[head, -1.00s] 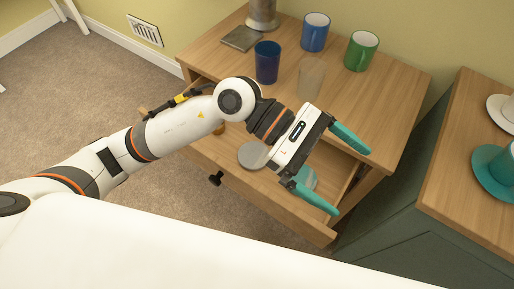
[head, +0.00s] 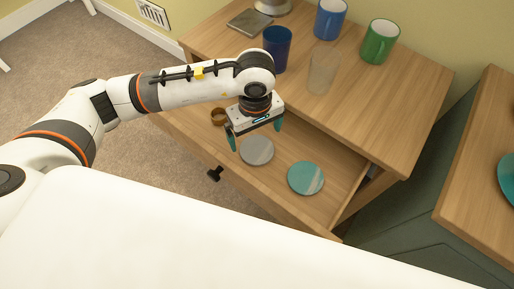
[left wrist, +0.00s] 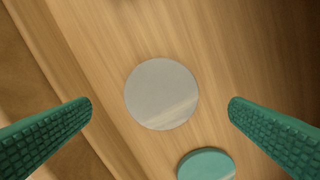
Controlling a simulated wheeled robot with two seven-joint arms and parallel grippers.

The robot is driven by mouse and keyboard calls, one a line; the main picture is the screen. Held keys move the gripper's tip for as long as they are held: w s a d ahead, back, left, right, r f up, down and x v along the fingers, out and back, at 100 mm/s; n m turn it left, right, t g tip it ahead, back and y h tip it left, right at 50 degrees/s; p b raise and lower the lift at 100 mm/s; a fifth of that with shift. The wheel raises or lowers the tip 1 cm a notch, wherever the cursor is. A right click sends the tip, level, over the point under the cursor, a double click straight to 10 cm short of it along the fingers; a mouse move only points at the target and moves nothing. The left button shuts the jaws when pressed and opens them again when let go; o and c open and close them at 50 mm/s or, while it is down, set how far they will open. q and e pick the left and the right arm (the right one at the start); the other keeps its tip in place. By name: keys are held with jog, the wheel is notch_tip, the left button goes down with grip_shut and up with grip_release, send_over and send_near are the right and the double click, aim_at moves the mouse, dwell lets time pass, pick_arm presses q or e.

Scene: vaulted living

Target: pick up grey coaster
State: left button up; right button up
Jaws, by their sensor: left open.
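The grey coaster (head: 257,151) is a flat round disc lying in the open drawer (head: 325,212). In the left wrist view the grey coaster (left wrist: 162,94) lies between and beyond the two green fingers. My left gripper (head: 256,140) is open and empty, pointing down above the grey coaster. In the left wrist view the fingertips of my left gripper (left wrist: 160,107) stand wide apart, one on each side of it. I cannot see them touching it. My right gripper is not in view.
A teal coaster (head: 306,178) lies to the right in the same drawer, and a brown ring-shaped thing (head: 219,116) to the left. On the cabinet top (head: 395,110) stand a dark blue cup (head: 277,50), a clear glass (head: 322,72), a blue mug (head: 330,18) and a green mug (head: 380,42).

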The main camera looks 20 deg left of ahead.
aim_at(257, 149)
pick_arm(q)
jog(key=f, duration=0.5)
jog(key=shift+s+d+f, duration=0.15)
jog(key=shift+d+f, duration=0.05)
jog(key=c, duration=1)
